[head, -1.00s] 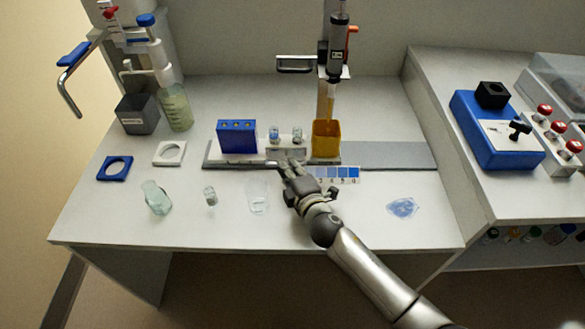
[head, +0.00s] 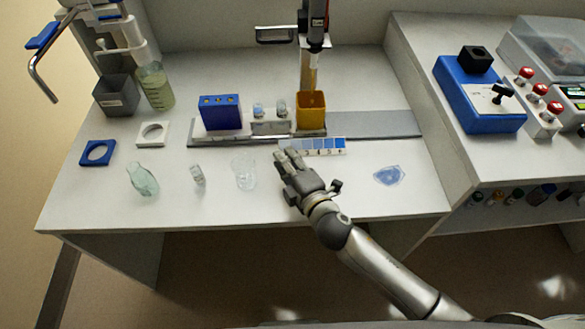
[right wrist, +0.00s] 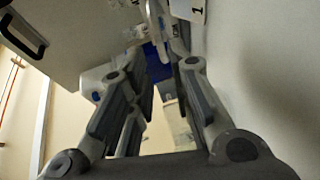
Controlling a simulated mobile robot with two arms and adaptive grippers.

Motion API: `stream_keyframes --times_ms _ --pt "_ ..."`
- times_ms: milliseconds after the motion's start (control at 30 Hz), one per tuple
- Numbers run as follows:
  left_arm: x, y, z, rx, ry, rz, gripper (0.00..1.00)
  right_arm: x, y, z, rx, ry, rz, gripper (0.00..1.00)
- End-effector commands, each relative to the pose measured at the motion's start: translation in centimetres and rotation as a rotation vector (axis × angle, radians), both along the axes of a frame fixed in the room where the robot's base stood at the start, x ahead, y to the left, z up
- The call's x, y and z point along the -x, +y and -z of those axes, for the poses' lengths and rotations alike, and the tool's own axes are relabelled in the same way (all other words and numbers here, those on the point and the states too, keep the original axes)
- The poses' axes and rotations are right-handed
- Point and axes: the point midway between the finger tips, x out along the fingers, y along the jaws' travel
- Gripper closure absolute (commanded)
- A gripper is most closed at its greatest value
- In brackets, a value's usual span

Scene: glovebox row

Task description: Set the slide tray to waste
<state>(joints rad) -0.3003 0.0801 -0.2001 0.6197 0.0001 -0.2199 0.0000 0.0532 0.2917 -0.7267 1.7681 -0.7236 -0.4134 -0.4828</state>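The slide tray (head: 207,140) sits at the left part of its grey rail (head: 375,124). It carries a blue block (head: 221,113) at its left, two small vials (head: 258,110) (head: 281,107) in the middle and a yellow cup (head: 311,109) at its right. The yellow cup stands below the lower end of the upright glass column (head: 308,72). My right gripper (head: 291,157) is in front of the tray, beside the blue number strip (head: 312,146). Its fingers stand apart with nothing seen between them in the right wrist view (right wrist: 168,50). My left gripper is not in view.
A flask (head: 143,180), a small vial (head: 197,174) and a clear beaker (head: 244,174) stand at the front left. A blue patch (head: 389,176) lies right of my gripper. A blue device (head: 480,105) stands on the right bench.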

Motion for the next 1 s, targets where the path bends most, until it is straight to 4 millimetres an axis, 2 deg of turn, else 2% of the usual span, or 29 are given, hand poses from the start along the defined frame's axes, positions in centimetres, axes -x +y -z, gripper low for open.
stream_keyframes --times_ms 100,300,1000 --pt "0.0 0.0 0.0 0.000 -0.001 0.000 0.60 1.7 -0.7 -0.3 -0.001 0.001 -0.001 0.81" --pt "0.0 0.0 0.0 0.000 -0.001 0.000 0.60 3.1 -1.2 -0.7 -0.001 0.000 -0.002 0.81" --pt "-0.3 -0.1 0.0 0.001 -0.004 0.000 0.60 3.3 -1.3 -0.7 -0.001 0.000 -0.001 0.81"
